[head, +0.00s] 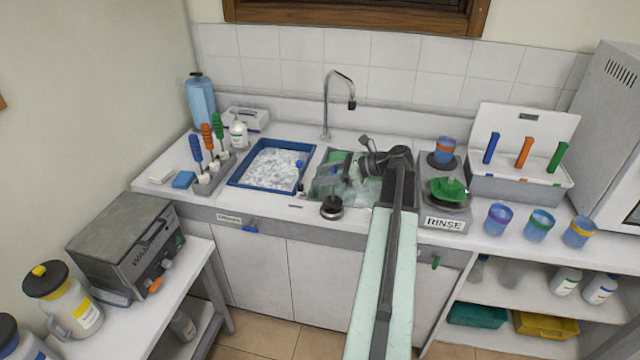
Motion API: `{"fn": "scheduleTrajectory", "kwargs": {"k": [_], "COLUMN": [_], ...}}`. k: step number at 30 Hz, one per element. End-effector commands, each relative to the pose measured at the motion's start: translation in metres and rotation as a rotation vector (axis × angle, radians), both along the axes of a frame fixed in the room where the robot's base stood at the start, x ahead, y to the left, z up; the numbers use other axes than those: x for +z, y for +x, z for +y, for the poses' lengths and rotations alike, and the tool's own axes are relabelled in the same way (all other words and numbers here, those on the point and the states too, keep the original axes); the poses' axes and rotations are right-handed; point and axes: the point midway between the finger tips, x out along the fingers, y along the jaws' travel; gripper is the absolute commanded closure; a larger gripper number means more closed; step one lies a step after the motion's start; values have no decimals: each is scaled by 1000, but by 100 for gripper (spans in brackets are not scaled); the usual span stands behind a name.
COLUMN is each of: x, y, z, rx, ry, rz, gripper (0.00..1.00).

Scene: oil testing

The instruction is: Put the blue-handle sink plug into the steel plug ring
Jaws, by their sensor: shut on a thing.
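My gripper (330,183) is over the front edge of the sink, pointing down and to the left, shut on the sink plug. The plug's dark round body (331,207) shows just below the fingers. A pale steel rim, which looks like the plug ring (333,215), shows at the plug's lower edge on the front counter strip. I cannot tell whether the plug sits inside the ring or just above it.
The sink (368,192) with green and clear items lies behind my gripper, under the tap (326,105). A blue tray (236,181) of foam is left of it. A small blue-topped item (300,188) stands between them. A green object (448,189) sits right, above the RINSE label.

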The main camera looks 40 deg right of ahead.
Motion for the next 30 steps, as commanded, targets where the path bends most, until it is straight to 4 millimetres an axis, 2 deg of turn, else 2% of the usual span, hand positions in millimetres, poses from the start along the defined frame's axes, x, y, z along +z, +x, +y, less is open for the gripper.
{"fn": "scheduleTrajectory", "kwargs": {"k": [1, 2, 8, 9, 11, 12, 23, 26, 30], "x": [-20, -22, -19, -19, -19, -19, -14, -5, 10], "y": [-1, -1, -1, -1, -1, -2, -8, -22, -50], "z": [-1, -1, 0, 0, -1, -1, -7, -17, -35], "rx": [-2, -2, 0, 0, -1, -2, -8, -10, -11], "ry": [0, 1, 0, 0, 0, 0, 0, 1, 0], "rz": [0, -1, 1, 1, 1, 1, 0, 1, 0], "gripper": [100, 100, 100, 47, 30, 28, 28, 28, 28]}}
